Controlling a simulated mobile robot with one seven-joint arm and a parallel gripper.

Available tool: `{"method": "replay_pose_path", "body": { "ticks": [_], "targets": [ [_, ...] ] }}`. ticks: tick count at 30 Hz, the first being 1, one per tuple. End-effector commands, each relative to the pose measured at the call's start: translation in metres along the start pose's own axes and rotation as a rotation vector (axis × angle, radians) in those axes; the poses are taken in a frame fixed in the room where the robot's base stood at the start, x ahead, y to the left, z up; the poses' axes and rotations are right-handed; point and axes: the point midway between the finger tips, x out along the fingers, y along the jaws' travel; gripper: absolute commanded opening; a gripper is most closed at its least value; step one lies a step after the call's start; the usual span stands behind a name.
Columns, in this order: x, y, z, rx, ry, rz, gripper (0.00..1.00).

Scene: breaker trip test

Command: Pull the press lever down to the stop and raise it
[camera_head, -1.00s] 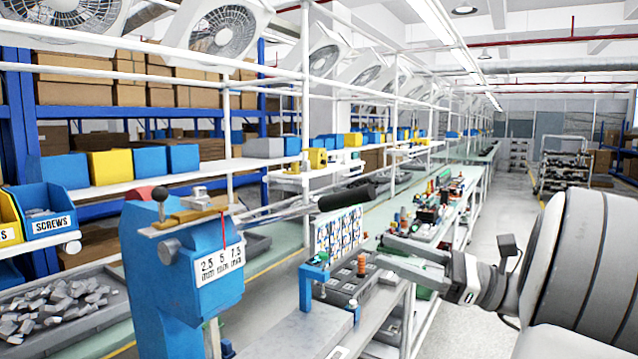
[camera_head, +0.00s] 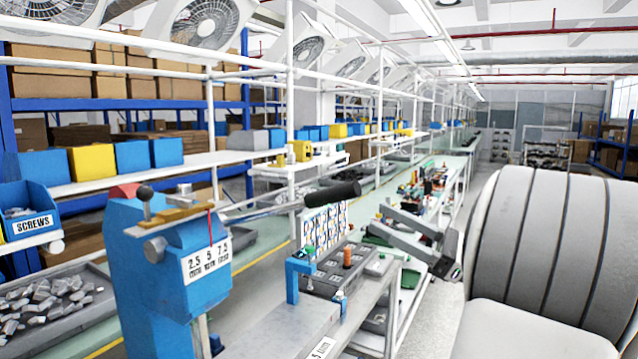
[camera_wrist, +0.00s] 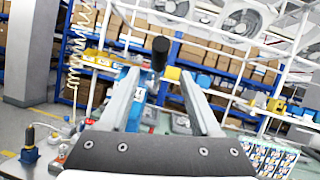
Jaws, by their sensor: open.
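The blue press (camera_head: 165,270) stands at the lower left of the head view. Its lever is a metal rod ending in a black handle (camera_head: 332,195), raised and pointing right, slightly upward. My gripper (camera_head: 380,222) is open and empty, to the right of and a little below the handle in the head view. In the wrist view the handle (camera_wrist: 160,53) shows end-on, between and just beyond the two fingertips of my gripper (camera_wrist: 160,82). The fingers appear apart from the handle. The press body (camera_wrist: 138,92) is mostly hidden behind the fingers.
A blue clamp-like fixture (camera_head: 300,275) and a grey compartment tray (camera_head: 335,268) are on the bench below the lever. A bin of metal parts (camera_head: 50,305) is at lower left. The air around the handle looks clear.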

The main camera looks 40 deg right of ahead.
Motion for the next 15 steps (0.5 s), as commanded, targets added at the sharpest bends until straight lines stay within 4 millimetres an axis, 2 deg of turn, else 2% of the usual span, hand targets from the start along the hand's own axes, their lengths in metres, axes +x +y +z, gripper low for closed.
{"method": "replay_pose_path", "body": {
  "ticks": [8,15],
  "targets": [
    [0.018,0.001,0.002,0.000,-0.001,0.004,0.64],
    [0.058,0.001,0.002,-0.002,-0.001,0.005,0.64]
  ]
}}
